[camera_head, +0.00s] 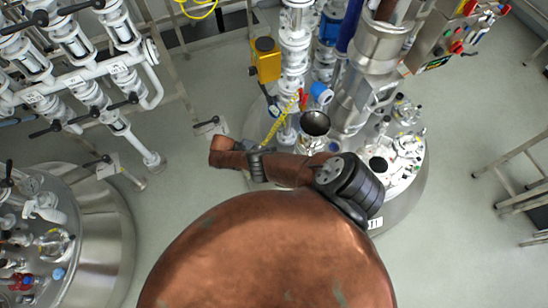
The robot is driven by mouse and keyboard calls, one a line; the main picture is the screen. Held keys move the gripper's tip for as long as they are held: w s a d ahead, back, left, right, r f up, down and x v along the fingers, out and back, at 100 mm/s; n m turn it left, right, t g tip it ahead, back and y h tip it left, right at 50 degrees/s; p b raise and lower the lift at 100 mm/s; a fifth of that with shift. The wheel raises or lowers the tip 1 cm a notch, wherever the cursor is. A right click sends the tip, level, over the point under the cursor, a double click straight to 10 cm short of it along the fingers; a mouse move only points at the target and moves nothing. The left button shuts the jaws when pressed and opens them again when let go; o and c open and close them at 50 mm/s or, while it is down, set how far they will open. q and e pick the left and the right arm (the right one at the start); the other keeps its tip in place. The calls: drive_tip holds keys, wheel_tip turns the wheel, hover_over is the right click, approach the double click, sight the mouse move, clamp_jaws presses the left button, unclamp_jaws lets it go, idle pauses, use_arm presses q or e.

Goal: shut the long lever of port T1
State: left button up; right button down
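A round vessel top (413,190) with several ports and fittings stands at the centre right, partly behind a copper-coloured arm. A small white label (375,223) on its front rim is too small to read surely. A dark round opening (378,164) and a black funnel-shaped fitting (315,123) show on this vessel. I cannot tell which port is T1, or pick out its long lever; the arm hides part of the vessel's near left side. No fingertips of my left or right gripper show.
Pipework with several black-handled valves (75,82) fills the upper left. A second round vessel (100,235) stands at lower left. A yellow box (266,60) hangs beside the central white pipe column (295,45). A metal frame (510,175) is at right. Grey floor (455,250) is clear at lower right.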

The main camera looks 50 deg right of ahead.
drive_tip(key=shift+s+a+f, duration=0.1)
drive_tip(key=shift+f, duration=0.1)
drive_tip(key=c, duration=2)
unclamp_jaws()
drive_tip(key=shift+c, duration=0.2)
drive_tip(key=shift+o, duration=0.8)
drive_tip(key=shift+r, duration=0.1)
